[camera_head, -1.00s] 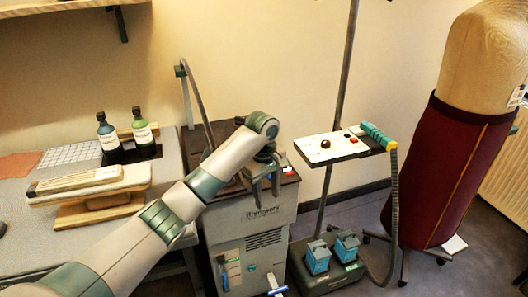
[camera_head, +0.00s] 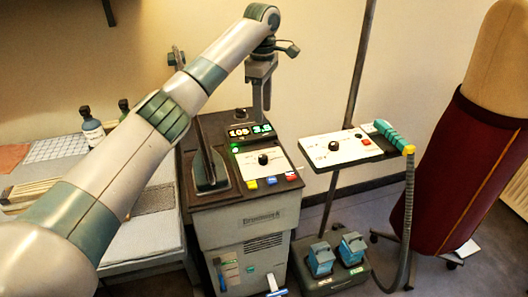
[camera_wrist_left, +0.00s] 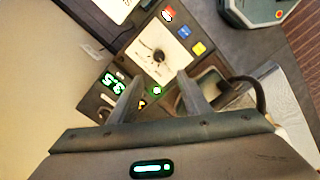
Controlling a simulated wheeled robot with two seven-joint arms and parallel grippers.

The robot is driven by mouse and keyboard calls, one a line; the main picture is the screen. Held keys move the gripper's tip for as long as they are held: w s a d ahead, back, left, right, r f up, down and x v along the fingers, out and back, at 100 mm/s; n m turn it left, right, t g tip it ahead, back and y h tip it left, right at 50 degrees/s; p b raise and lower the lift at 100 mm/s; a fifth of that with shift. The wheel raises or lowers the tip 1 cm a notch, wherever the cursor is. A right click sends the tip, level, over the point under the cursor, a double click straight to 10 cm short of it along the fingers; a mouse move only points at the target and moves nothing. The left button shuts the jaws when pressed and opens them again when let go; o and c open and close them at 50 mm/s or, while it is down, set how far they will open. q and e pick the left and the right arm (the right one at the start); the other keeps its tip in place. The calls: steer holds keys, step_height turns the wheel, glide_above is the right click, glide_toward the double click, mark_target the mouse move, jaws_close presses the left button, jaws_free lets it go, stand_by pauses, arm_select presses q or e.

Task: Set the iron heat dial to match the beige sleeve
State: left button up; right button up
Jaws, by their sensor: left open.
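A black dial (camera_head: 263,159) sits on a white panel on top of the ironing station (camera_head: 255,216); it also shows in the left wrist view (camera_wrist_left: 159,57). Its pointer setting is too small to read. Lit displays (camera_head: 250,130) behind it appear to read 105 and 3.5. An iron (camera_head: 208,168) rests on the station's left side. My left gripper (camera_head: 262,105) is open and empty, pointing down above the back of the station, apart from the dial. Its fingers also show in the left wrist view (camera_wrist_left: 160,97). I cannot identify a beige sleeve. My right gripper is not in view.
Yellow, blue and red buttons (camera_head: 270,182) line the panel's front. A second white panel (camera_head: 340,148) with a black knob stands on a pole to the right. A maroon-covered dress form (camera_head: 460,170) stands far right. Bottles (camera_head: 91,128) are on the left table.

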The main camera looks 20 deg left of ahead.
mark_target(263, 156)
arm_select(q)
steer(key=shift+f, duration=0.1)
steer(key=f+p, duration=0.3)
steer(key=f, duration=1.4)
steer(key=shift+w+f, duration=0.15)
steer(key=shift+w, duration=0.05)
steer(key=shift+c, duration=0.9)
steer(key=c, duration=0.9)
steer(key=shift+o, duration=0.2)
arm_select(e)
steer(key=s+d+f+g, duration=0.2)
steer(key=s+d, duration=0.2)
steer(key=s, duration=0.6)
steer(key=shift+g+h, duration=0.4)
